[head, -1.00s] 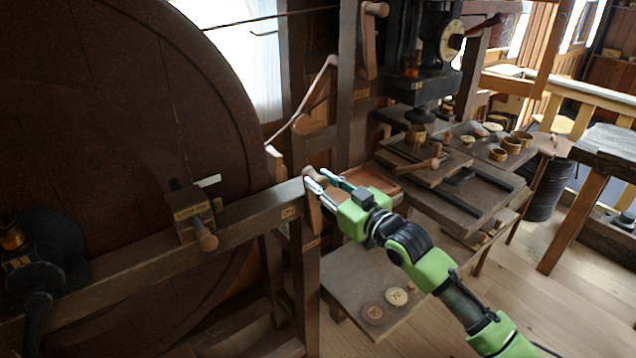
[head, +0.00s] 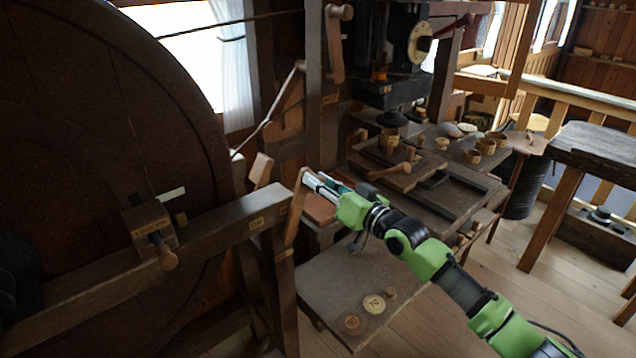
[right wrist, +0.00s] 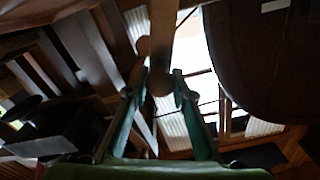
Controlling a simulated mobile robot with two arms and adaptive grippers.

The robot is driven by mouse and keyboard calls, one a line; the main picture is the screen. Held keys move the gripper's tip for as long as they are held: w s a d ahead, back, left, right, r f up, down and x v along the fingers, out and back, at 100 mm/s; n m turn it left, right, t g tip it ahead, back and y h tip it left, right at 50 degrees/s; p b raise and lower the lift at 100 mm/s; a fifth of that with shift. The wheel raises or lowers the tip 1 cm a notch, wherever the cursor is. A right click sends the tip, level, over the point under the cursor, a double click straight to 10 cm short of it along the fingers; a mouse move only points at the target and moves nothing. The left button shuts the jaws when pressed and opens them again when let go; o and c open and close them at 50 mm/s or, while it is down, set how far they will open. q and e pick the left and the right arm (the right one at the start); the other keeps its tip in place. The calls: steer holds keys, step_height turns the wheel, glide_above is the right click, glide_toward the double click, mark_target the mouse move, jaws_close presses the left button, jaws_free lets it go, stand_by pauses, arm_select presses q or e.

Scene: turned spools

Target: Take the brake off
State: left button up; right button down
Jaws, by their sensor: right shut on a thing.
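My right gripper (head: 307,180) is shut on the lever's upper end. In the right wrist view, the lever's rounded end (right wrist: 161,84) sits between the two fingertips, which partly hide it. The big dark wheel (head: 90,130) fills the left of the head view. My left gripper is not in view.
A labelled block with a wooden peg (head: 150,230) sits on the rail by the wheel. Another wooden lever (head: 335,50) hangs on a post above. A bench (head: 430,190) with tools and small cups stands to the right. A low shelf (head: 340,290) holds round discs.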

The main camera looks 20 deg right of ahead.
steer(key=shift+d, duration=0.15)
steer(key=c, duration=1.9)
jaws_free()
steer(key=shift+o, duration=1)
steer(key=shift+d+f, duration=0.1)
steer(key=shift+s, duration=0.35)
steer(key=v, duration=1.1)
steer(key=shift+d, duration=0.15)
